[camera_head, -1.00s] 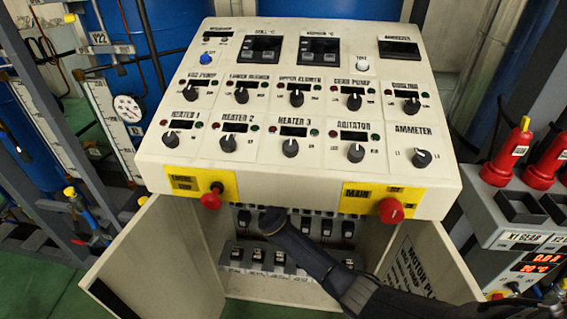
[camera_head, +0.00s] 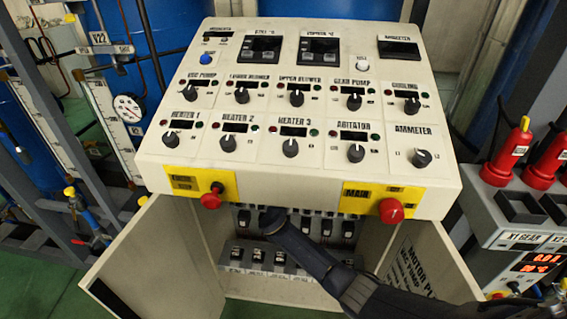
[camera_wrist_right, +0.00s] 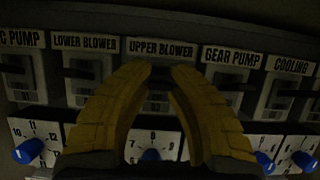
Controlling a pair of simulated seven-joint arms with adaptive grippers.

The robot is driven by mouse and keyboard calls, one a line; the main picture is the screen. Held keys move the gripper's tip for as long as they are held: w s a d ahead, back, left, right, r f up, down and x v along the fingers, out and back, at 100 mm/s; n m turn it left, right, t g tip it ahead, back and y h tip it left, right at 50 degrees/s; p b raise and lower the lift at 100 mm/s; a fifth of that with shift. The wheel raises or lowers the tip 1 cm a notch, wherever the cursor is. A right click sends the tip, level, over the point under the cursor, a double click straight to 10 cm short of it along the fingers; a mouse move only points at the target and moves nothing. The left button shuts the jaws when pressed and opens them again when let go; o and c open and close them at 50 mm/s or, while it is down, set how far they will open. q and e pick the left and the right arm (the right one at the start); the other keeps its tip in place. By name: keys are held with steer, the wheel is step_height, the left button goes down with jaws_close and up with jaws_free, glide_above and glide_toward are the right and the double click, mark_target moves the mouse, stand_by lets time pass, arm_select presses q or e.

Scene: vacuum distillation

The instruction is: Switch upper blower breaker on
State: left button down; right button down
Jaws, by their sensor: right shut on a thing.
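The breaker cabinet stands open below the sloped control panel (camera_head: 300,185) in the head view. My right arm reaches into it from the lower right, and its gripper is hidden there behind the arm and the panel's edge. In the right wrist view, the upper blower breaker (camera_wrist_right: 157,98) sits under its "UPPER BLOWER" label (camera_wrist_right: 160,49). The two yellow fingers of my right gripper (camera_wrist_right: 158,72) meet around this breaker's lever, which they mostly hide. I cannot tell the lever's position. My left gripper is not in view.
The lower blower breaker (camera_wrist_right: 84,82) and gear pump breaker (camera_wrist_right: 228,95) flank the fingers closely. Dials with blue knobs (camera_wrist_right: 28,150) lie below. The open cabinet doors (camera_head: 150,262) stand either side. Red emergency knobs (camera_head: 391,211) project above the opening.

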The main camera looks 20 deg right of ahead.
steer(key=shift+r, duration=0.15)
steer(key=shift+w+d+r+g+y, duration=0.1)
steer(key=shift+r+g+y, duration=0.2)
steer(key=shift+g, duration=0.3)
steer(key=c, duration=1.2)
jaws_free()
steer(key=shift+f, duration=0.1)
steer(key=v, duration=1.2)
